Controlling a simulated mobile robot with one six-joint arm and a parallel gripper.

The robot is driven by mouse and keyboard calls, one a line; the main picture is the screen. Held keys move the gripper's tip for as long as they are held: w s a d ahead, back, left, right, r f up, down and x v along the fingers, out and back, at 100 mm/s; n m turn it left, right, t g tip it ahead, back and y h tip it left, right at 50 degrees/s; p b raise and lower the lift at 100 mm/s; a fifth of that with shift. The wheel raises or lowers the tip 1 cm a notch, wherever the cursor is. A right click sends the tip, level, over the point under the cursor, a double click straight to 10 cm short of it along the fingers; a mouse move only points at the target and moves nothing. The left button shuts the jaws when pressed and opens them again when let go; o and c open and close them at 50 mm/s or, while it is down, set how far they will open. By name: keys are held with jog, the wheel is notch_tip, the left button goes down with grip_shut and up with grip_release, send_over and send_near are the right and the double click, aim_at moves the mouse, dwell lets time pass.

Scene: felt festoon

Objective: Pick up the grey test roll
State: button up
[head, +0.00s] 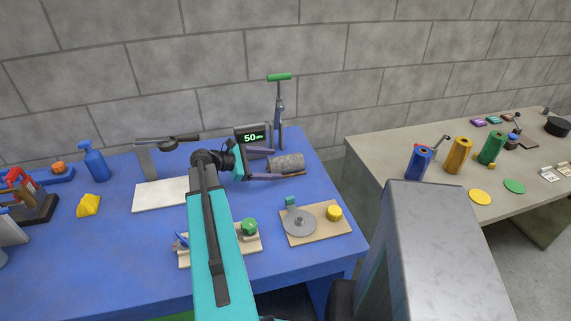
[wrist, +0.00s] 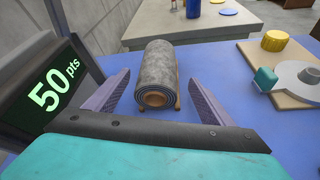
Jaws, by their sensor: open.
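The grey test roll (head: 287,163) lies on its side on the blue table, at the right of my gripper in the head view. In the wrist view the roll (wrist: 156,76) lies ahead of the jaws, its spiral end facing me, on a thin wooden cradle (wrist: 177,98). My gripper (head: 289,164) is open, with purple fingers. In the wrist view the gripper (wrist: 158,85) has one finger to the left and one to the right of the roll's near end. The fingers look apart from the roll, and nothing is held.
A black display (head: 252,138) reading 50 stands close behind my gripper, left of the roll. A green-handled pump (head: 279,100) stands behind the roll. A board with a grey disc (head: 299,222) and yellow knob lies in front. A second table (head: 400,165) stands right, across a gap.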

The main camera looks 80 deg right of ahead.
aim_at(278, 163)
jog(key=shift+p+x, duration=0.6)
jog(key=shift+x, duration=1.35)
jog(key=shift+w+d, duration=0.15)
jog(key=c, duration=1.4)
jog(key=shift+r, duration=0.15)
jog(key=shift+r+b, duration=1.2)
jog(key=shift+r, duration=3.75)
